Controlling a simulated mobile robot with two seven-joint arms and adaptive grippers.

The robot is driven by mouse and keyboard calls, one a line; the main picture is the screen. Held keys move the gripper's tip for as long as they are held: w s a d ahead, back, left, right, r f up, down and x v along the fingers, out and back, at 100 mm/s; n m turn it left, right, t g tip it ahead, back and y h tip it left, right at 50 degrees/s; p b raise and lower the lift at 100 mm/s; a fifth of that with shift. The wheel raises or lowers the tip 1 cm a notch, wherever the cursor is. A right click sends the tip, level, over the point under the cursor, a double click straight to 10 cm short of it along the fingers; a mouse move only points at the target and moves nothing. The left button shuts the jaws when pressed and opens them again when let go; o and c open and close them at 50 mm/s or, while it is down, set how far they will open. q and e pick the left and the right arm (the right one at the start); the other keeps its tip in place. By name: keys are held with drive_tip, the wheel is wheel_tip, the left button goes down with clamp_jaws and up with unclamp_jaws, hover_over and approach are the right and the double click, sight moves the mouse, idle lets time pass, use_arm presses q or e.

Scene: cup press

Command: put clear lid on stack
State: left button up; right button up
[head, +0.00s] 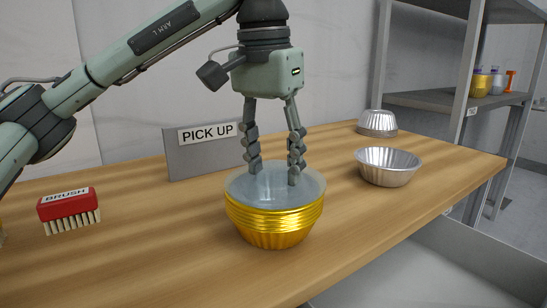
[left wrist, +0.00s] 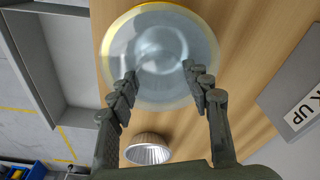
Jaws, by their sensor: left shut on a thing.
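The clear lid (head: 240,188) lies over the mouth of the gold cup stack (head: 274,226) near the table's middle. My left gripper (head: 272,172) points down from above and is shut on the lid, its two fingers spread at either side of the lid's middle. In the left wrist view the lid (left wrist: 165,35) covers most of the stack, and a gold rim (left wrist: 108,38) shows around its edge. I cannot tell whether the lid is fully seated on the rim. My right gripper is not in view.
A silver cup (head: 388,169) stands upright to the right, and an upturned silver cup (head: 377,122) is behind it. A PICK UP sign (head: 205,150) stands behind the stack. A red brush (head: 68,205) lies at left. The table front is clear.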

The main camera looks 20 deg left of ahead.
sight(269, 170)
use_arm(q)
drive_tip(key=shift+f, duration=0.25)
drive_tip(key=o, duration=0.5)
drive_tip(key=shift+o, duration=1.2)
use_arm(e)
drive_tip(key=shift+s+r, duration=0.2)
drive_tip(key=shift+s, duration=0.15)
use_arm(q)
drive_tip(key=shift+r, duration=0.2)
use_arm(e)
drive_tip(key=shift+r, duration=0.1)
use_arm(q)
drive_tip(key=shift+r, duration=0.35)
wheel_tip(269, 170, up, 12)
drive_tip(key=s+p, duration=0.1)
drive_tip(key=p, duration=0.2)
drive_tip(key=shift+s+a+p, duration=0.2)
drive_tip(key=shift+p, duration=0.1)
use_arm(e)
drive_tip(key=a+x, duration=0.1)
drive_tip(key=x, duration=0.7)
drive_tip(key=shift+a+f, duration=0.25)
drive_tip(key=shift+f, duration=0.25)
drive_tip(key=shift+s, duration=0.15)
